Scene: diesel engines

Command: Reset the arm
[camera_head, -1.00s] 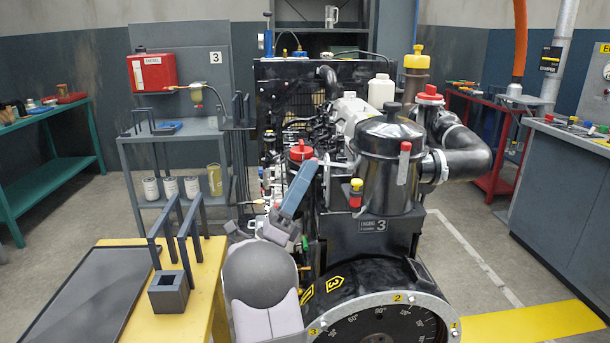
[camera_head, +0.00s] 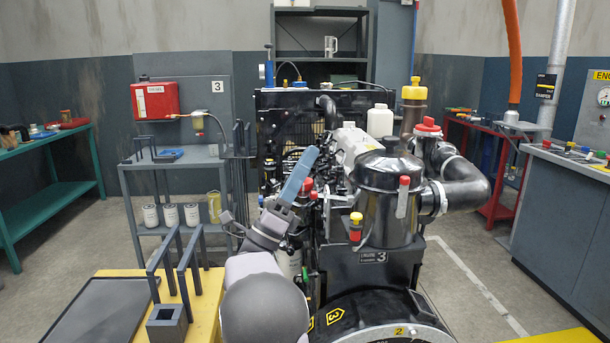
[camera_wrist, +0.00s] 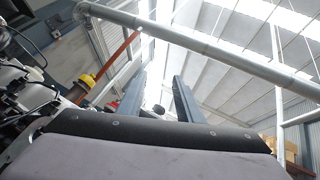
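My gripper (camera_head: 308,160) is raised in the head view, its blue-grey fingers pointing up in front of the left side of the diesel engine (camera_head: 380,205). In the wrist view my gripper (camera_wrist: 160,76) shows two fingers standing apart with nothing held between them. The wrist camera looks up toward the roof. My arm hides part of the engine's lower left side.
A yellow bench (camera_head: 208,290) with a black tray (camera_head: 85,315) and grey uprights stands at the left. A grey shelf cart (camera_head: 140,165) is behind it. The yellow-capped pipe (camera_head: 413,92) rises from the engine. Floor is clear at the right.

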